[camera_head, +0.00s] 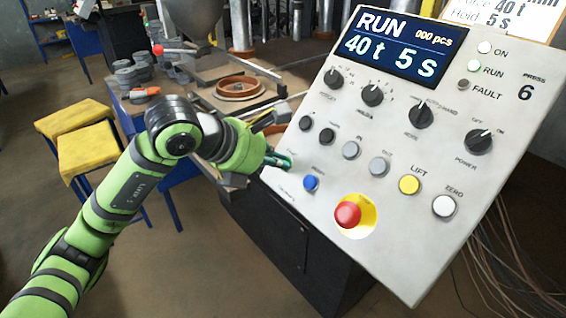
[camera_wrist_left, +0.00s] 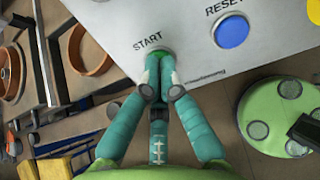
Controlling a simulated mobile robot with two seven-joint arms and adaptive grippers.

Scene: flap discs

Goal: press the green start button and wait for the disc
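The green start button (camera_wrist_left: 160,54) shows as a small green patch under the word START in the wrist view, mostly covered by my fingertips. My left gripper (camera_head: 283,161) is at the lower left corner of the control panel (camera_head: 300,153). I cannot tell how far the button is pushed in. The display (camera_head: 394,47) reads RUN, 40 t, 5 s and 000 pcs. My right gripper is not in view.
The blue reset button (camera_head: 311,183) is close to the right of my left gripper. A red emergency stop (camera_head: 347,215), yellow LIFT button (camera_head: 409,185) and several knobs share the panel. A bench with brown rings (camera_head: 240,87) and yellow stools (camera_head: 95,153) stand left.

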